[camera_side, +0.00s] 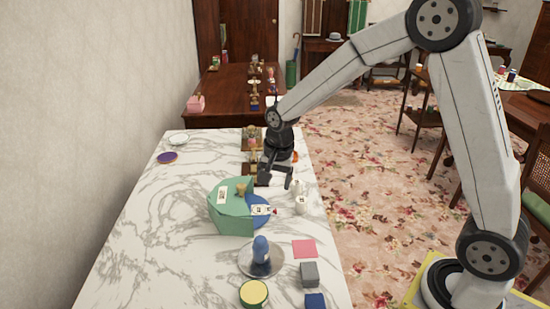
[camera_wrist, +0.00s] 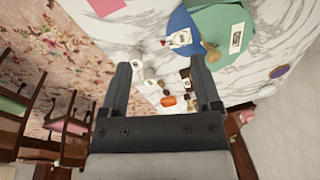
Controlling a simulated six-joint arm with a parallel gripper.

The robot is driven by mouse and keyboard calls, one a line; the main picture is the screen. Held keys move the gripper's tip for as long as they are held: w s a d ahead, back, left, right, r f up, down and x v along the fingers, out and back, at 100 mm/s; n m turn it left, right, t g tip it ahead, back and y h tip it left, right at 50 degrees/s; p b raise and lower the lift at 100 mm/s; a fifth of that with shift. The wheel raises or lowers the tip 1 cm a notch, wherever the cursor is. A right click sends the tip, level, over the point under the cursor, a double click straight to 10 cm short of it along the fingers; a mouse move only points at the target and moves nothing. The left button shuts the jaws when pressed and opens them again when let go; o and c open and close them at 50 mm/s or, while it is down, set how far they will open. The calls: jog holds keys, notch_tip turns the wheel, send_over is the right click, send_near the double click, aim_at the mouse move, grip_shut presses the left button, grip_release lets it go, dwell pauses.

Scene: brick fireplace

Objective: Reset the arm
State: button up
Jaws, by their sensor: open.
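My gripper (camera_side: 275,178) hangs over the marble table at its right side, behind the white bottle-like piece (camera_side: 302,204) and the green box (camera_side: 234,218). In the wrist view my gripper (camera_wrist: 163,85) shows two dark fingers spread wide, with nothing held between them. Small items, among them an orange one (camera_wrist: 168,101), lie below, beyond the fingers. My arm reaches in from the right, bent high at the elbow.
The marble table (camera_side: 150,240) holds a blue object (camera_side: 261,250) on a round plate, a pink square (camera_side: 305,249), a grey block (camera_side: 310,274), a yellow-topped tin (camera_side: 254,293), a purple disc (camera_side: 167,158) and a white bowl (camera_side: 178,139). The table's left side is mostly clear.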

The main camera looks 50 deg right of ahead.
jog(key=s+a+f+n+t, duration=0.1)
jog(key=s+n, duration=1)
jog(key=s, duration=0.5)
jog(key=shift+s+a+f, duration=0.2)
jog(key=shift+a+f, duration=0.05)
jog(key=shift+f, duration=0.05)
